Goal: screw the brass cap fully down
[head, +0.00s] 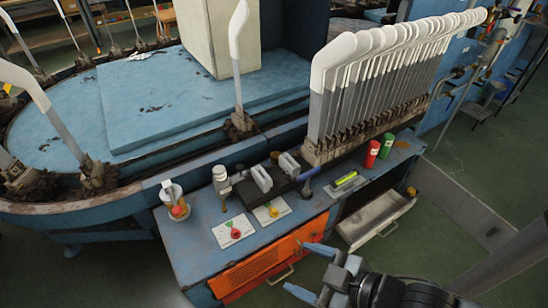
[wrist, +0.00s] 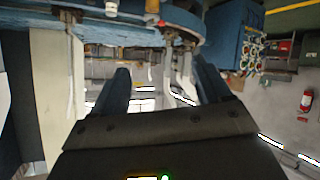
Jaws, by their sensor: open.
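My gripper (head: 306,270) is at the lower right of the head view, out in front of the blue bench (head: 192,248). Its two blue fingers are apart with nothing between them. In the wrist view the open fingers (wrist: 161,82) point away from the bench top, towards the blurred room. A small brass-coloured round piece (head: 411,191) sits at the right end of the bench; it may be the brass cap, but it is too small to be sure.
Two white plates with a red button (head: 235,232) and a yellow button (head: 273,211) lie on the bench. Red (head: 372,153) and green (head: 387,145) cylinders stand near the row of white sock boards (head: 385,60). An orange panel (head: 270,258) and a pale tray (head: 375,222) are at the front.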

